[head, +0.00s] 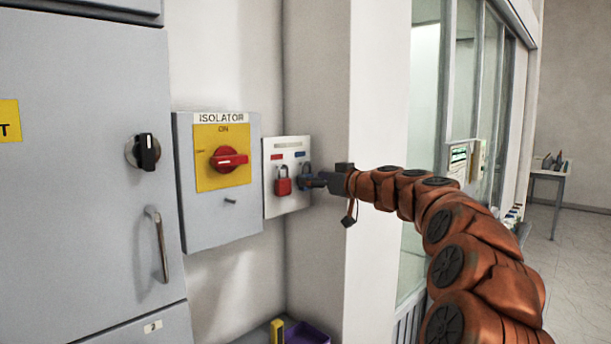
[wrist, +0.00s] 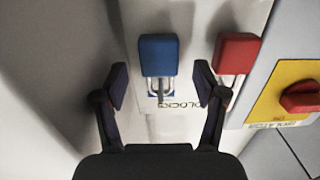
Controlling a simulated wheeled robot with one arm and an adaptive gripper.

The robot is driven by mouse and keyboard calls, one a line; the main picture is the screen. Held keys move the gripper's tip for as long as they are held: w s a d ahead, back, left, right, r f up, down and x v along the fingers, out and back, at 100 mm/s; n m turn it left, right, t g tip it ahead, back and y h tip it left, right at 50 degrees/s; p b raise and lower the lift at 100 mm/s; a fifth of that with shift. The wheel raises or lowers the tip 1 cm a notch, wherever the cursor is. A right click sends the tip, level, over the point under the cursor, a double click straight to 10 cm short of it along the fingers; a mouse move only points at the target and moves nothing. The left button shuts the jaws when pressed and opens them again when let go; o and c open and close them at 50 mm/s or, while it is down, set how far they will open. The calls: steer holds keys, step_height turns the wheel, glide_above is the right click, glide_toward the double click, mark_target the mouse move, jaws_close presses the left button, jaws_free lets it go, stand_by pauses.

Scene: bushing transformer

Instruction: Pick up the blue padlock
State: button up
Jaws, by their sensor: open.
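The blue padlock (wrist: 159,56) hangs on a white lock panel (head: 290,205), its body toward the top and its shackle toward the bottom in the wrist view. In the head view the blue padlock (head: 304,182) is partly hidden by my gripper (head: 313,182). My gripper also shows in the wrist view (wrist: 161,88), with its two fingers spread apart. The fingertips are on either side of the padlock's lower part and shackle, with gaps visible on both sides. The gripper holds nothing.
A red padlock (wrist: 236,54) hangs close beside the right finger; it also shows in the head view (head: 282,182). A grey isolator box (head: 219,212) with a red switch stands left of the panel. A wall corner (head: 373,110) is close to my gripper.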

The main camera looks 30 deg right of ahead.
steer(key=shift+x, duration=0.9)
steer(key=shift+f, duration=0.1)
steer(key=c, duration=1.3)
